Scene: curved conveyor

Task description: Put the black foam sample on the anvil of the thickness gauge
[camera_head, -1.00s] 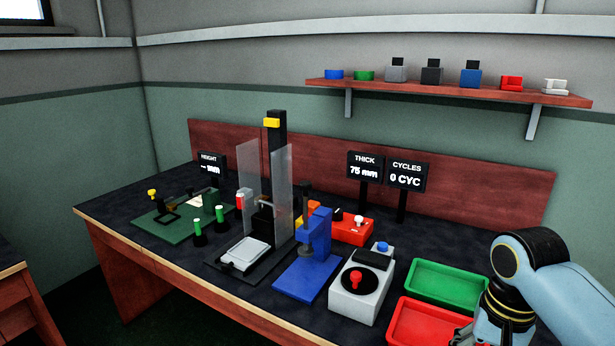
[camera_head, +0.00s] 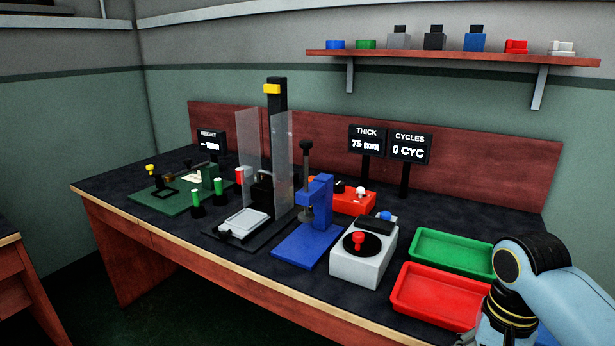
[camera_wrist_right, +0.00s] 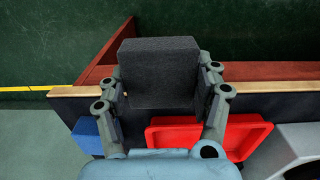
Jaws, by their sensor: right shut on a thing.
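The black foam sample (camera_wrist_right: 160,72) is a dark block held between the fingers of my right gripper (camera_wrist_right: 160,88) in the right wrist view. In that view it is in front of the bench edge. The blue thickness gauge (camera_head: 318,205) stands mid-bench in the head view, with a black-knobbed rod and a blue base plate (camera_head: 308,245). Its anvil, under the round foot, is too small to make out clearly. In the head view only my right arm shows at lower right; its gripper is out of frame. My left gripper is not in view.
A red tray (camera_head: 395,290) and a green tray (camera_head: 420,262) lie right of a white box (camera_head: 362,268) with a red knob. A tall clear-panelled stand (camera_head: 273,110) is left of the gauge. The THICK display (camera_head: 367,140) reads 75 mm.

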